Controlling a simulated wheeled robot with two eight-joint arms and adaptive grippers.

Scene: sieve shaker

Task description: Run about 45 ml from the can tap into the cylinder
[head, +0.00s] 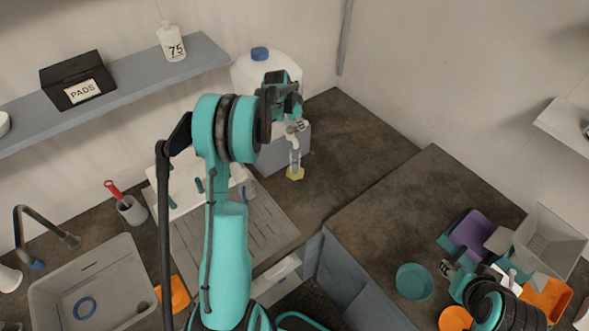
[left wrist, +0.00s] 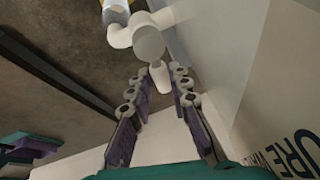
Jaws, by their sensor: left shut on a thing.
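The white can (head: 275,66) with a blue cap stands on a grey block at the back of the counter. Its pale tap (head: 296,127) points down over a clear cylinder (head: 295,158) with a yellow foot. My left gripper (head: 290,108) is at the tap, partly hidden by its own arm. In the left wrist view the tap (left wrist: 148,42) has its small handle (left wrist: 158,76) between the fingertips, and the gripper is shut on it. The cylinder's liquid level is too small to read. My right gripper (head: 450,267) is at the lower right, its jaw opening unclear.
A sink (head: 95,285) and a ribbed drainer lie left of the can. A shelf (head: 130,78) holds a PADS box (head: 78,80) and a white bottle (head: 172,42). A teal bowl (head: 414,281) and a purple tray (head: 474,233) lie near my right arm. The counter right of the cylinder is clear.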

